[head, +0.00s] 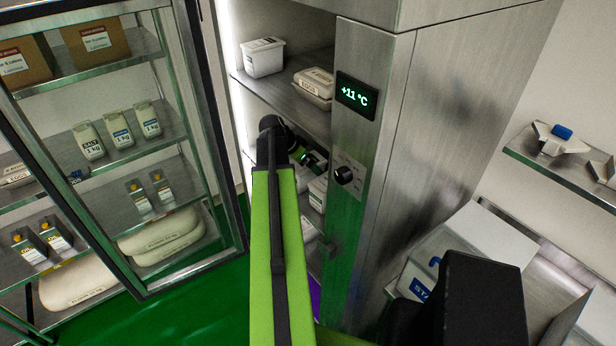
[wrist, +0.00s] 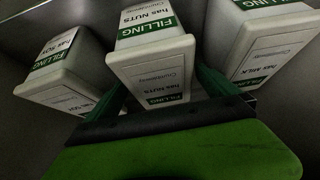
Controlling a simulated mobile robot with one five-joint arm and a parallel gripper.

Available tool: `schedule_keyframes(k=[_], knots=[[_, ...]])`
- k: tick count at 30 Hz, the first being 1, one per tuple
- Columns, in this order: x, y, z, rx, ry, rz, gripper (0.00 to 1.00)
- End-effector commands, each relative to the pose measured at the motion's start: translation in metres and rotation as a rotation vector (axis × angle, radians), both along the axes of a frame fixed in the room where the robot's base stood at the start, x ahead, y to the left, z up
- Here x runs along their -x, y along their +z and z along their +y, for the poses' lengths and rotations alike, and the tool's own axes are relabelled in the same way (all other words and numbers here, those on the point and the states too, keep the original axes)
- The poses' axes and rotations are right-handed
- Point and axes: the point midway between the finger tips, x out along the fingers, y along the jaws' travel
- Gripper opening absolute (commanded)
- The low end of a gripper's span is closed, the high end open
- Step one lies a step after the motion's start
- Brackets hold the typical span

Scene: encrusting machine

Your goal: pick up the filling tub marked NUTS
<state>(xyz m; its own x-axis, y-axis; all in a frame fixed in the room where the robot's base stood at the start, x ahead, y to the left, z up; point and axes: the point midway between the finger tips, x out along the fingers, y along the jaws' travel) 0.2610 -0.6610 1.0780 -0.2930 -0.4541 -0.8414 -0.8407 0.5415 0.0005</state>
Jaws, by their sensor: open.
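The filling tub marked NUTS (wrist: 152,70) is a pale tub with a green FILLING label, in the middle of the wrist view. My gripper (wrist: 158,86) is open, with one green finger at each side of this tub's near end. I cannot tell whether the fingers touch it. In the head view my gripper (head: 312,160) reaches into the open cabinet below its upper shelf. White tubs (head: 318,192) show there beside my arm, their labels too small to read, and my arm hides part of that shelf.
In the wrist view, a tub marked MILK (wrist: 268,45) stands close at the right and another filling tub (wrist: 62,75), seemingly marked SOY, at the left. The cabinet's upper shelf (head: 285,105) is above my gripper. The open glass door (head: 205,130) stands left of my arm.

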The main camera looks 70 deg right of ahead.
Motion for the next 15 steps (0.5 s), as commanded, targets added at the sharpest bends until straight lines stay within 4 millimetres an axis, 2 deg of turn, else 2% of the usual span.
schedule_keyframes(k=[1,3,10,15], knots=[[0.0029,-0.0179,-0.0047,0.000,-0.002,0.000,0.99],[0.0055,-0.0250,-0.0096,0.000,-0.001,0.000,0.99],[0.0068,-0.0220,-0.0110,0.000,0.001,0.000,0.99],[0.0066,-0.0219,-0.0108,0.000,0.001,0.000,0.78]])
